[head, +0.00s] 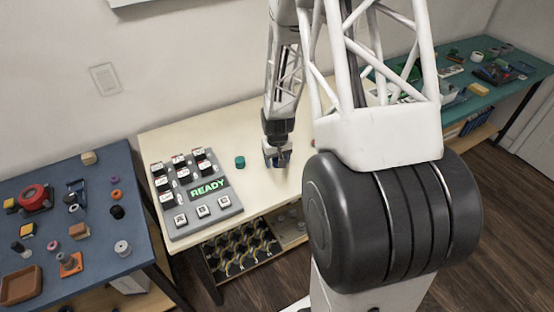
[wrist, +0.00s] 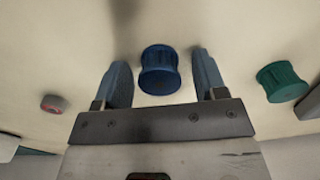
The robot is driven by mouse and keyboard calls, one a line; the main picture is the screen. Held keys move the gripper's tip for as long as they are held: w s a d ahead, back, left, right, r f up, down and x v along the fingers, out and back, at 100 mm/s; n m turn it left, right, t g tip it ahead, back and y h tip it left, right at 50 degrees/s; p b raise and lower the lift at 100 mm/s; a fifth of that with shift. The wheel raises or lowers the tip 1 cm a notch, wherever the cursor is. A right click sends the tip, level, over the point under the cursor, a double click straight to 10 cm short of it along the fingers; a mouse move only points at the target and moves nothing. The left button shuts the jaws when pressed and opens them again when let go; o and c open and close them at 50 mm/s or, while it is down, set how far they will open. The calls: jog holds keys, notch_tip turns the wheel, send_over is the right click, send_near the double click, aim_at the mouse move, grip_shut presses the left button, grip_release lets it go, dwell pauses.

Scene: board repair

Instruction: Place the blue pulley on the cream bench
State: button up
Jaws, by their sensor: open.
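The blue pulley (wrist: 160,70) is on the cream bench (wrist: 235,30), between the two fingers of my gripper (wrist: 160,62) in the wrist view. The fingers are open, with a gap on each side of the pulley. In the head view, my gripper (head: 277,160) is low over the cream bench (head: 225,122), right of the button panel. The blue pulley is hard to make out there behind the fingers. A green pulley (wrist: 282,82) stands on the bench to the right in the wrist view, and left of my gripper in the head view (head: 240,161).
A small reddish-grey round part (wrist: 55,104) lies left in the wrist view. A grey button panel (head: 200,195) reading READY covers the bench's left part. A blue table (head: 75,250) with several parts is at left, a teal table (head: 480,100) at back right.

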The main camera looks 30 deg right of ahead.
jog(key=shift+r, duration=0.1)
notch_tip(320, 180, up, 12)
dwell(0.8)
dwell(0.4)
jog(key=shift+r, duration=0.1)
jog(key=s+a+r+t, duration=0.1)
jog(key=s+a+r, duration=0.4)
jog(key=r, duration=0.3)
jog(key=s+a+r, duration=0.5)
jog(key=r, duration=0.2)
jog(key=s+a+r, duration=0.3)
jog(key=s+r, duration=0.1)
jog(key=s, duration=0.5)
jog(key=s+a+r+n+t, duration=0.1)
jog(key=s+a+r, duration=0.3)
jog(key=s, duration=0.5)
jog(key=shift+s+a+r+n+t, duration=0.3)
jog(key=shift+s+r, duration=0.05)
jog(key=shift+r, duration=0.05)
